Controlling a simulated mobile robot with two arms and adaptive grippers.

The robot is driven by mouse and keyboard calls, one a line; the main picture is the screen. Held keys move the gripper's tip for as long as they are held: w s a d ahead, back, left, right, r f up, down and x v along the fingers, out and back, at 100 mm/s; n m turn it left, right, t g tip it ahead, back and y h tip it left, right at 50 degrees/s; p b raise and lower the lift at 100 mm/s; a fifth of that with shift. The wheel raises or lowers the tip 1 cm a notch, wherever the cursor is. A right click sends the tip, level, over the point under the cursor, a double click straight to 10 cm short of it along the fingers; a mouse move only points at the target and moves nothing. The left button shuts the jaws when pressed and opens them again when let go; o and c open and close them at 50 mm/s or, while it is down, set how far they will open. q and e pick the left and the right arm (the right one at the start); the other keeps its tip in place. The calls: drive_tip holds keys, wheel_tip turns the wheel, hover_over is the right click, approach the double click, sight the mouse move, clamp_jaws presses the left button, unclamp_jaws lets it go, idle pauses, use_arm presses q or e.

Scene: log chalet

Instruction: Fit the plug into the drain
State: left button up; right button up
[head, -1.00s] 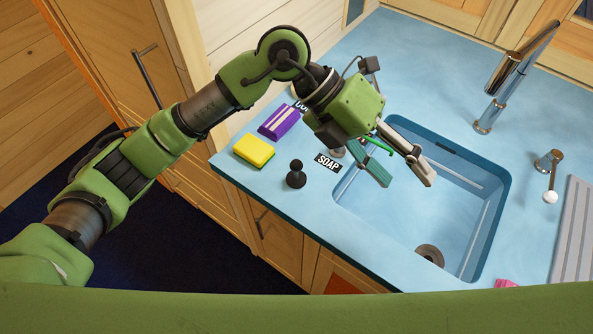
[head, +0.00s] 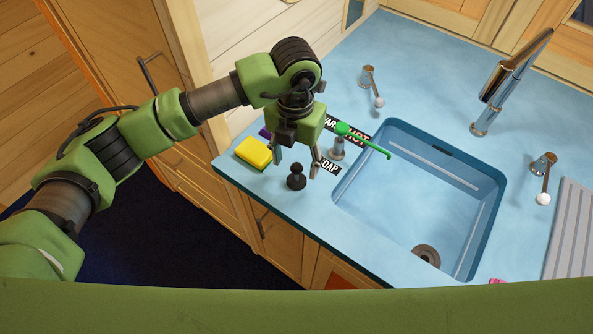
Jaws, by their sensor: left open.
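The black plug (head: 296,178) stands upright on the blue counter, left of the sink, its knob on top. The round drain (head: 427,255) is in the sink floor near the front and shows as a dark ring. My left gripper (head: 297,165) points down with its fingers spread, one on each side above the plug's knob. I cannot tell whether the fingers touch the plug. My right gripper is out of view.
The blue sink (head: 500,205) is empty. A yellow sponge (head: 253,153) lies left of the plug. A tall faucet (head: 495,95) and a tap lever (head: 543,180) stand beyond.

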sight(296, 174)
use_arm(q)
wheel_tip(296, 174, down, 5)
drive_tip(key=p, duration=0.3)
drive_tip(key=shift+d+r, duration=0.1)
drive_tip(key=shift+r, duration=0.1)
drive_tip(key=shift+f, duration=0.4)
drive_tip(key=c, duration=1.2)
